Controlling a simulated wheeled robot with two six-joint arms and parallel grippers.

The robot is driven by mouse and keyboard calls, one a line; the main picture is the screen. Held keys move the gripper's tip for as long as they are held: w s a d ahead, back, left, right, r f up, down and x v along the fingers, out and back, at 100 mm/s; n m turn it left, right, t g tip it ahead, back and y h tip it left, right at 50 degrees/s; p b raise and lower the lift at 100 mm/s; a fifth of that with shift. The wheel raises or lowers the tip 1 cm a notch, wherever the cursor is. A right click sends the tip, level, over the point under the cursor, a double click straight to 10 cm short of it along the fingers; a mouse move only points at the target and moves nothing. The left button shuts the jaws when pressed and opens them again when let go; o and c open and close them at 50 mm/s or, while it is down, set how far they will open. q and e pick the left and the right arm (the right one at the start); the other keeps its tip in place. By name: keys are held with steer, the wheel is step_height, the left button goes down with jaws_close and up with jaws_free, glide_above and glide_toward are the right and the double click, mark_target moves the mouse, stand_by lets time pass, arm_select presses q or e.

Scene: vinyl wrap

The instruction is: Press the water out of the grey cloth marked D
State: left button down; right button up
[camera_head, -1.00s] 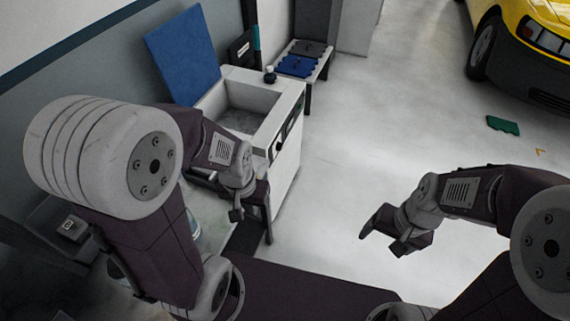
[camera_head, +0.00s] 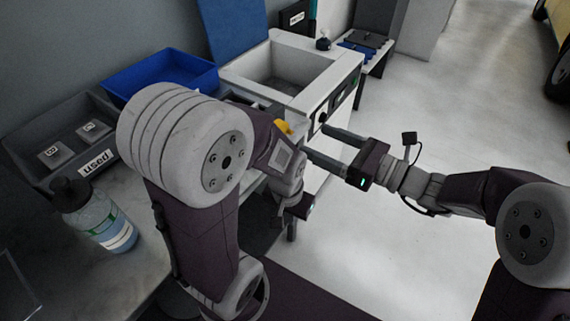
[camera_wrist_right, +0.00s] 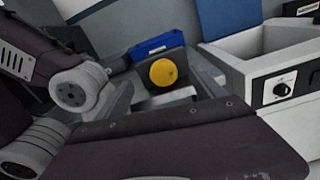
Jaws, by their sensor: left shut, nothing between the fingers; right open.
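I cannot make out a grey cloth marked D for certain. My right gripper (camera_head: 314,140) is open and empty, in front of the white basin unit (camera_head: 345,80). A round yellow part (camera_wrist_right: 163,72) shows between its fingers in the right wrist view; it shows partly hidden in the head view (camera_head: 283,127). My left gripper (camera_head: 300,207) is shut and empty, pointing down below the right one.
A blue tray (camera_head: 160,72) stands behind my left arm. A bottle with blue liquid (camera_head: 106,224) stands on the counter (camera_head: 85,265) at left. A low bench (camera_head: 372,62) holds dark and blue flat pieces. The floor (camera_head: 450,120) at right is clear.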

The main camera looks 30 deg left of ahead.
mark_target(283, 133)
steer(key=a+f, duration=0.1)
steer(key=a, duration=0.2)
steer(key=a+b, duration=0.1)
steer(key=a, duration=0.2)
steer(key=a+f+b, duration=0.1)
steer(key=a, duration=0.2)
steer(key=shift+w+f, duration=0.3)
steer(key=shift+f, duration=0.05)
steer(key=shift+w+a+r+b, duration=0.1)
steer(key=shift+a+b, duration=0.2)
steer(key=shift+a, duration=0.3)
steer(key=c, duration=1.4)
steer(key=shift+o, duration=0.2)
steer(key=shift+b, duration=0.55)
steer(key=n+b, duration=0.4)
steer(key=b, duration=0.1)
steer(key=shift+f, duration=0.3)
arm_select(q)
step_height(283, 133, down, 14)
steer(key=b, duration=0.3)
steer(key=shift+r, duration=0.15)
arm_select(e)
steer(key=shift+s+r+n, duration=0.1)
steer(key=shift+n, duration=0.55)
steer(key=shift+s+r+n, duration=0.1)
steer(key=shift+n, duration=0.55)
